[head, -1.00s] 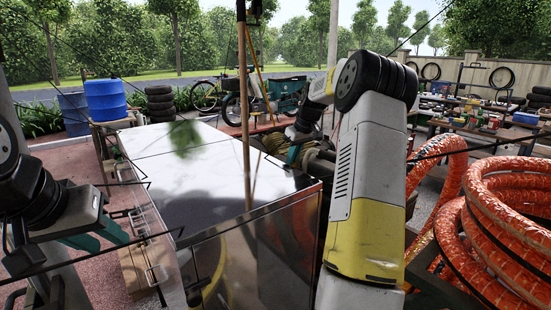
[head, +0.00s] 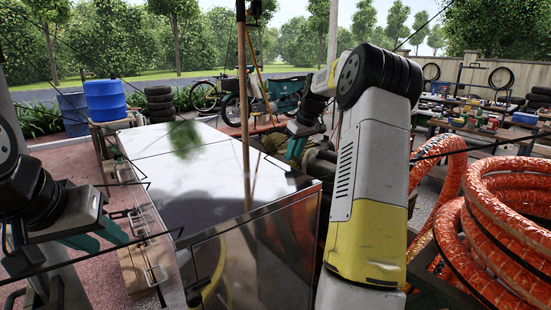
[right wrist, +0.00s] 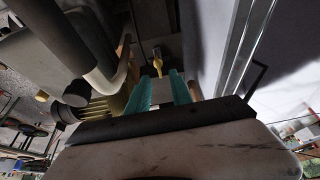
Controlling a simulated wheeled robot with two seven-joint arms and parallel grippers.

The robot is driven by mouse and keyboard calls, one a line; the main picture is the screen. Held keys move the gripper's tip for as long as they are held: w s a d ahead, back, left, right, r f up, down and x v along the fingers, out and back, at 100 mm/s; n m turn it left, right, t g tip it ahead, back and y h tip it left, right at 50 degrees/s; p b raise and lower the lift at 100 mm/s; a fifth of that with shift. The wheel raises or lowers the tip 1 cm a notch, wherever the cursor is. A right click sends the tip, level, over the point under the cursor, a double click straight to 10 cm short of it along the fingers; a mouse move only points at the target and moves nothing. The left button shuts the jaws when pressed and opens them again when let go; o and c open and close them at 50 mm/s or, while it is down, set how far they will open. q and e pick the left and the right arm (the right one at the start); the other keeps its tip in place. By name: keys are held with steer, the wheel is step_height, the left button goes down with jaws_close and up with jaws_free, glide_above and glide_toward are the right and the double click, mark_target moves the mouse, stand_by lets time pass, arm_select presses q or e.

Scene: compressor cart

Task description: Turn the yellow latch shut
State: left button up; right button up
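The yellow latch (right wrist: 157,66) shows in the right wrist view as a small yellow piece, just beyond the fingertips of my right gripper (right wrist: 160,80). Its two teal fingers are apart, with the latch in line with the gap between them; I see no contact. In the head view my right gripper (head: 297,147) is partly hidden at the far right end of the shiny metal cabinet, and the latch cannot be made out there. My left gripper (head: 104,237) is at the left, beside the cabinet, with its teal fingers apart and empty.
The shiny metal cabinet (head: 185,170) fills the middle, with handles on its left side. Orange hose coils (head: 500,220) lie at the right. In the right wrist view, a thick pipe (right wrist: 82,50) is close on the left and a pale panel (right wrist: 205,40) on the right.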

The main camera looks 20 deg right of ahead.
steer(key=v, duration=0.5)
steer(key=shift+a, duration=0.1)
